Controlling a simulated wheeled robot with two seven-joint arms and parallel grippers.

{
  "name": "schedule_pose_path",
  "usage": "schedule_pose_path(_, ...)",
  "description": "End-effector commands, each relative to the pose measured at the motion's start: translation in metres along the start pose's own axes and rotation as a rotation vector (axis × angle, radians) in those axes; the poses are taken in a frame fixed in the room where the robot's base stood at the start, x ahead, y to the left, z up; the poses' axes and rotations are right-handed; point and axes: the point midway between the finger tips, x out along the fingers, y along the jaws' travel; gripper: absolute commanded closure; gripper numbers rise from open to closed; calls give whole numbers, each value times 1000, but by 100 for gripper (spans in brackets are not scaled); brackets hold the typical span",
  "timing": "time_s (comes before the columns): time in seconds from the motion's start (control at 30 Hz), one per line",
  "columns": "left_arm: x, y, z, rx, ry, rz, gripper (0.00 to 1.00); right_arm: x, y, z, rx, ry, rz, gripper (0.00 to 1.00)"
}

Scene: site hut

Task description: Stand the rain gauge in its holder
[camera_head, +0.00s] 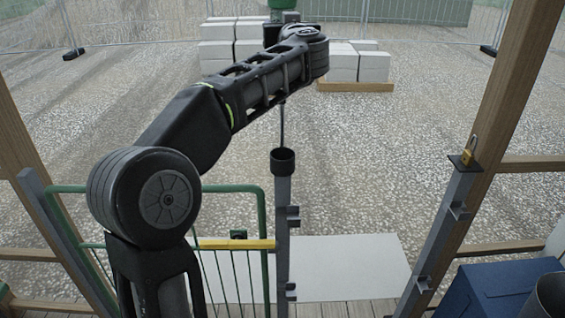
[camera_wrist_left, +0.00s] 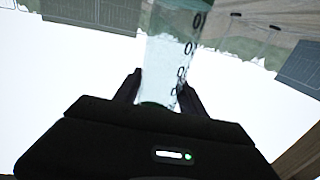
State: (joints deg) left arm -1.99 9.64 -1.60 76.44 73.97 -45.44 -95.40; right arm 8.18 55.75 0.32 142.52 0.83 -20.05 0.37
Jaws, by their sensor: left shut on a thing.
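The rain gauge (camera_wrist_left: 170,60) is a clear tube with black numbers and a green lower part. My left gripper (camera_wrist_left: 158,88) is shut on it near its green part in the left wrist view. In the head view a green part of the gauge (camera_head: 282,4) shows at the top edge, above my left wrist. A thin dark rod (camera_head: 282,125) points straight down below my wrist. Its tip lies at the mouth of the holder, a dark round cup (camera_head: 283,162) on a grey post; I cannot tell whether it is inside. My right gripper is not in view.
A green gate with a yellow bar (camera_head: 236,244) stands left of the post. A grey post with a padlock (camera_head: 468,152) stands right. A blue box (camera_head: 485,291) and dark cylinder (camera_head: 548,297) are at lower right. Pale blocks (camera_head: 219,40) lie beyond on gravel.

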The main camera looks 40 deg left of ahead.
Motion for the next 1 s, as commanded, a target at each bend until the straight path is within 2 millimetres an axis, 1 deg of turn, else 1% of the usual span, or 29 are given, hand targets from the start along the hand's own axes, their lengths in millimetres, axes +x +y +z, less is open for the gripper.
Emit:
schedule_pose_path(0.07, 0, 0, 3, 0, 0, 0, 99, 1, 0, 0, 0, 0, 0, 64)
schedule_pose_path(0.17, 0, 0, 14, 2, -1, 0, 99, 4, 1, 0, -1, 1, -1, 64)
schedule_pose_path(0.27, 0, 0, 34, 3, -2, 0, 99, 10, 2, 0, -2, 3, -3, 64)
schedule_pose_path(0.37, 0, 0, 60, 5, -3, 0, 99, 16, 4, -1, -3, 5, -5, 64)
schedule_pose_path(0.5, 0, 0, 100, 5, -3, -1, 99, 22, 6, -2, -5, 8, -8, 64)
schedule_pose_path(0.8, 0, 0, 187, 6, -5, 0, 99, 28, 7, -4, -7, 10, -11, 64)
schedule_pose_path(0.9, 0, 0, 211, 5, -4, 0, 99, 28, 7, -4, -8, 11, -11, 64)
schedule_pose_path(1.0, 0, 0, 228, 2, -2, 1, 99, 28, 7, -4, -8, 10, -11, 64)
